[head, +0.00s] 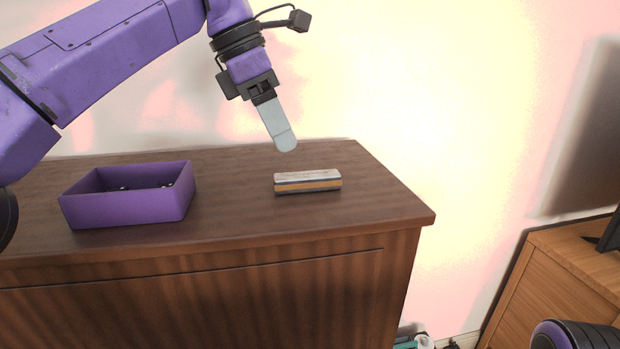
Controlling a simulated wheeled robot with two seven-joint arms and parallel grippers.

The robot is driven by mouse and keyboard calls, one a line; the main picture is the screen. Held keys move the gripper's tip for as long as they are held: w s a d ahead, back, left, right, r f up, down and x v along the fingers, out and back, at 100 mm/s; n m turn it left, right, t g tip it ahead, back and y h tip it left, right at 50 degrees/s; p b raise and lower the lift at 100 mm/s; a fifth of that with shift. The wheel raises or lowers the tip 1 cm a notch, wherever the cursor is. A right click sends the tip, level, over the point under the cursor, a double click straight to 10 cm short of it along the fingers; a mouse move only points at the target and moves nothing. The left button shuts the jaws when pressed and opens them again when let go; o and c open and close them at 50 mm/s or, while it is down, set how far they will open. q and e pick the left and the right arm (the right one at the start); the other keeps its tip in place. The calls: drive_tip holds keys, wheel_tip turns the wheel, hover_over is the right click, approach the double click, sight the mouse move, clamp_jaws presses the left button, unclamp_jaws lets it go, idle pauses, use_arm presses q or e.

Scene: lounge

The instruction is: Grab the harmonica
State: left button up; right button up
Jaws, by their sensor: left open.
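The harmonica (308,181) lies flat on the dark wooden cabinet top, right of its middle. It has a pale silver top and a tan-orange front side. My left gripper (284,143) points down above and slightly behind the harmonica, apart from it. It is open and empty; I see it from the side, so one finger mostly covers the other. My right gripper is out of view.
A purple open box (128,195) with small dark items inside stands on the cabinet top (237,218) to the left. The cabinet's right edge is near the harmonica. A lighter wooden cabinet (560,275) stands at the far right, and a pale wall is behind.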

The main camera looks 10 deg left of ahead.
sight(305, 174)
use_arm(q)
drive_tip(key=shift+s+d+f+b, duration=0.15)
drive_tip(key=shift+s+d+f, duration=0.15)
drive_tip(key=shift+f, duration=0.25)
drive_tip(key=shift+s+d+f+b, duration=0.15)
drive_tip(key=shift+d+f, duration=0.15)
drive_tip(key=shift+f, duration=0.25)
drive_tip(key=f, duration=0.1)
drive_tip(key=w+d+f, duration=0.1)
drive_tip(key=f, duration=0.1)
drive_tip(key=w+d+f+b, duration=0.1)
drive_tip(key=f, duration=0.1)
drive_tip(key=shift+w+d, duration=0.1)
drive_tip(key=shift+s+r, duration=0.1)
drive_tip(key=shift+s, duration=0.15)
clamp_jaws()
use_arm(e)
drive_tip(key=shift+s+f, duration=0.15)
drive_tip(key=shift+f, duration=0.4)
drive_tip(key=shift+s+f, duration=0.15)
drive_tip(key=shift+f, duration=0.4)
